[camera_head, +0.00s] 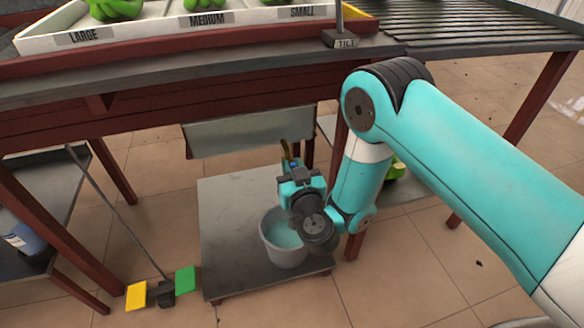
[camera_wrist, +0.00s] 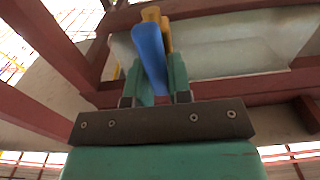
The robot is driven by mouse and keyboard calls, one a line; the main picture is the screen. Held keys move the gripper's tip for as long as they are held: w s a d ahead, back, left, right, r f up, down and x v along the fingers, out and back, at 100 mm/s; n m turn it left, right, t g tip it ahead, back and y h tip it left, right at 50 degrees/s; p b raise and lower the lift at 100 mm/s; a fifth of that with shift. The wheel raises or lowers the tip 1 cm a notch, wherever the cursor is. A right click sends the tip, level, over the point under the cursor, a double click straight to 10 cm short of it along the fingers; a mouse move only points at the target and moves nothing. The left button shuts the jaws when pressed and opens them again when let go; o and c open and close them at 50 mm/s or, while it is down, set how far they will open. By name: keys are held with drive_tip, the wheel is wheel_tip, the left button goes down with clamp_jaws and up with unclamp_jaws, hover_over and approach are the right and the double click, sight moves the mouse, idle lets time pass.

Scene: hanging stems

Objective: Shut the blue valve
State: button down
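The blue valve handle (camera_wrist: 150,55) stands out below a brass valve body (camera_wrist: 151,14) in the wrist view. Its lower end passes between the two teal fingers of my gripper (camera_wrist: 161,82), which close in on both sides of it with little gap. In the head view my gripper (camera_head: 294,170) is under the table, at the valve. Only a bit of blue and the brass body (camera_head: 285,149) show there. A grey bucket (camera_head: 268,246) with pale teal liquid stands below, partly hidden by my wrist.
A pale tank (camera_head: 238,135) hangs under the red wooden table. The bucket stands on a low grey platform (camera_head: 225,255). A rod leads down to a yellow pad (camera_head: 137,296) and a green pad (camera_head: 185,279). A sorting tray (camera_head: 150,38) is on top. Red table legs stand close by.

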drive_tip(key=shift+d+m, duration=0.1)
drive_tip(key=shift+m, duration=0.3)
drive_tip(key=m+p, duration=0.1)
drive_tip(key=m, duration=0.1)
drive_tip(key=shift+d+m+p, duration=0.2)
drive_tip(key=shift+m+p, duration=0.1)
drive_tip(key=shift+p, duration=0.05)
drive_tip(key=shift+w+d+f+m, duration=0.1)
drive_tip(key=shift+d+f+m, duration=0.15)
drive_tip(key=shift+m, duration=2.2)
drive_tip(key=shift+d+f+m, duration=0.15)
drive_tip(key=shift+f+m, duration=0.25)
drive_tip(key=shift+m, duration=2)
drive_tip(key=shift+w+d+f+m, duration=0.1)
drive_tip(key=shift+d+f+m, duration=0.15)
drive_tip(key=shift+m, duration=2.2)
drive_tip(key=c, duration=1)
unclamp_jaws()
drive_tip(key=shift+a, duration=0.1)
drive_tip(key=shift+c, duration=0.2)
drive_tip(key=shift+s, duration=0.1)
